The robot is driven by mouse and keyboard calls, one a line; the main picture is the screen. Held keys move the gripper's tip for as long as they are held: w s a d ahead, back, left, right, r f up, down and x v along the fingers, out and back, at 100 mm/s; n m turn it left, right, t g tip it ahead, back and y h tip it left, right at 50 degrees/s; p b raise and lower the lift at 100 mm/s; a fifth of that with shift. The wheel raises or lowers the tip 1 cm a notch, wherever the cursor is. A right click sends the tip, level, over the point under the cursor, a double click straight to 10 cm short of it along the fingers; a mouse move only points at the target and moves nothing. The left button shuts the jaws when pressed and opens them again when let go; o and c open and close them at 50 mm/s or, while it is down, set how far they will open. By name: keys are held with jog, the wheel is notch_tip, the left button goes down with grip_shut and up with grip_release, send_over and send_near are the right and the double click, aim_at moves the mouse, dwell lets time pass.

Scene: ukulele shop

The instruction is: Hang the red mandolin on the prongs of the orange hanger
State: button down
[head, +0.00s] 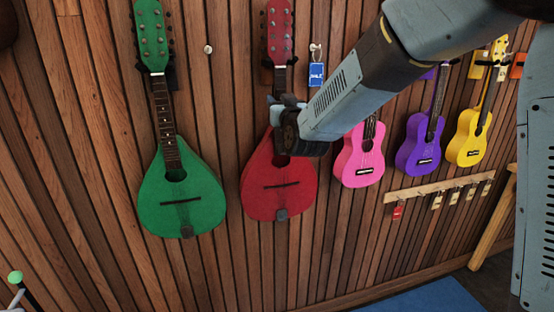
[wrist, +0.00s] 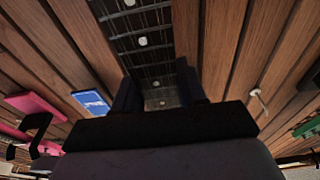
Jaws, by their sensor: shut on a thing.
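The red mandolin (head: 265,185) is upright against the slatted wall in the head view, body down, with its headstock near the top edge. My gripper (head: 281,110) is shut on its neck, just above the body. In the wrist view the fingers (wrist: 157,92) lie on either side of the dark fretboard (wrist: 140,45). A dark holder (head: 267,62) shows beside the upper neck; I cannot tell whether it bears the mandolin. An orange piece (head: 517,66) on the wall at far right, beside my arm, may be the orange hanger; its prongs cannot be made out.
A green mandolin (head: 180,205) hangs at left. Pink (head: 360,160), purple (head: 418,150) and yellow (head: 467,145) ukuleles hang at right. A blue tag (head: 316,75) and a pale knob (head: 208,49) flank the red neck. A tag rail (head: 430,190) runs below the ukuleles.

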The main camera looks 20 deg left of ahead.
jog(key=shift+s+r, duration=0.1)
jog(key=shift+r, duration=1.25)
jog(key=shift+s, duration=0.15)
jog(key=shift+r+v, duration=0.15)
jog(key=shift+v, duration=1)
jog(key=shift+r+v, duration=0.15)
jog(key=shift+v, duration=1.05)
jog(key=shift+s+d, duration=0.15)
jog(key=shift+r+v, duration=0.2)
jog(key=shift+v, duration=1.15)
jog(key=shift+r+v, duration=0.15)
jog(key=shift+v, duration=1.25)
jog(key=shift+d, duration=0.1)
